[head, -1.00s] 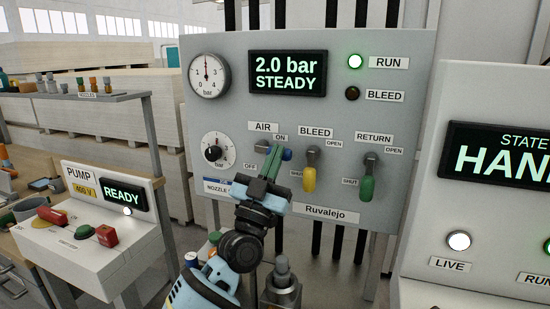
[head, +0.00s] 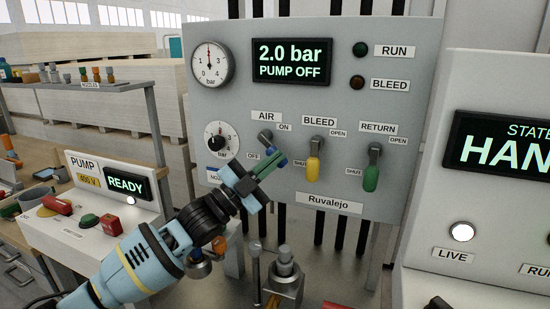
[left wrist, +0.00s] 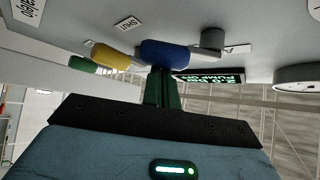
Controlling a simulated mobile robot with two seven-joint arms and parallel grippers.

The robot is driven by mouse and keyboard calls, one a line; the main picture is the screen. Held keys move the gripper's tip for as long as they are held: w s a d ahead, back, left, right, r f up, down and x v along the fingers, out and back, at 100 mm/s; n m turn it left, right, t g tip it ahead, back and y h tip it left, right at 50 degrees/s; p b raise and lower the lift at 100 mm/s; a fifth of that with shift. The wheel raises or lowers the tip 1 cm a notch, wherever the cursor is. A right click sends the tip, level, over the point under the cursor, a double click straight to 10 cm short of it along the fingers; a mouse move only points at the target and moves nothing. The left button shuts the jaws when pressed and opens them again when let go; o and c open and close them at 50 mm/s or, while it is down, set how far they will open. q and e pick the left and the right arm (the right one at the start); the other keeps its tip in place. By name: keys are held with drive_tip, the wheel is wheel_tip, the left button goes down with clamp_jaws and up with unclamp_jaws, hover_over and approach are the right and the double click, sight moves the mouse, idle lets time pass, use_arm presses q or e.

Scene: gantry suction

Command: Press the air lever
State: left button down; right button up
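The air lever (head: 281,161) has a blue handle and sits under the AIR label on the grey panel. It hangs slanting down and to the right from its pivot, between the ON and OFF labels. My left gripper (head: 265,158) is at the handle, its green fingers partly covering the lever. In the left wrist view the blue handle (left wrist: 165,53) lies across the tips of the fingers (left wrist: 162,85), which look shut side by side. I cannot tell whether they touch it. The panel display (head: 292,62) reads 2.0 bar, PUMP OFF. My right gripper is not in view.
A yellow bleed lever (head: 313,168) and a green return lever (head: 372,177) hang down to the right on the same panel. The pressure gauge (head: 209,62) is upper left. The pump box (head: 95,225) stands left, the HAND cabinet (head: 490,205) right. The RUN lamp (head: 360,49) is dark.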

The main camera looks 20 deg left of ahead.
use_arm(q)
drive_tip(key=shift+w+a+f+m+g+p, duration=0.1)
drive_tip(key=shift+a+f+m+g+p, duration=0.35)
drive_tip(key=shift+a, duration=0.35)
drive_tip(key=shift+a+f+m+g+p, duration=0.3)
drive_tip(key=shift+a+f+m, duration=0.2)
drive_tip(key=shift+a, duration=0.4)
